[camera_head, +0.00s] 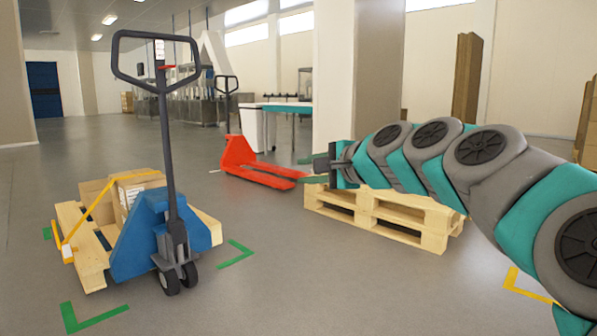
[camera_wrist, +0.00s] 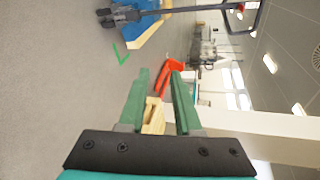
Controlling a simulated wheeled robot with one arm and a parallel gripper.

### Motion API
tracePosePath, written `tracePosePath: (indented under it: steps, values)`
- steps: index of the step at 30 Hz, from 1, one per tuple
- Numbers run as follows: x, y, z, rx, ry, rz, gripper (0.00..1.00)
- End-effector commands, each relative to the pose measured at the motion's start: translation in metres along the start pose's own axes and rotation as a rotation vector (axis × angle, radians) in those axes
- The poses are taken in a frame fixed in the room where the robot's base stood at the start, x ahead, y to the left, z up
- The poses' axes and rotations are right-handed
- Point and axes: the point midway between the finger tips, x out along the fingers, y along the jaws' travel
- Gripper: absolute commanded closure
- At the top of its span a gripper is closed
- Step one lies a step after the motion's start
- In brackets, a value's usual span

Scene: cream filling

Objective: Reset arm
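My arm reaches in from the right in the head view, bent level across the picture. My gripper (camera_head: 308,170) is at its left end, in the air in front of the wooden pallet. In the wrist view my gripper (camera_wrist: 159,85) shows two green fingers standing apart with nothing between them but the background. The wrist view is turned on its side.
A blue pallet jack (camera_head: 150,235) carries a pallet with boxes (camera_head: 128,195) at the left. A bare wooden pallet (camera_head: 385,213) lies under my arm. A red pallet jack (camera_head: 255,168) stands behind. The middle floor is clear.

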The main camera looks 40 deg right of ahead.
Motion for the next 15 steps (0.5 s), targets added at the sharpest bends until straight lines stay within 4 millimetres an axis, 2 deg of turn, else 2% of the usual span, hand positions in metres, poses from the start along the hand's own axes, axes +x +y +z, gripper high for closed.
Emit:
tracePosePath:
  steps: [1,6,15]
  values:
    - [-0.01,-0.001,0.0,0.001,0.002,-0.002,0.68]
    - [-0.029,0.0,0.0,0.002,-0.001,0.001,0.68]
    - [-0.037,0.001,0.0,0.002,-0.001,0.003,0.68]
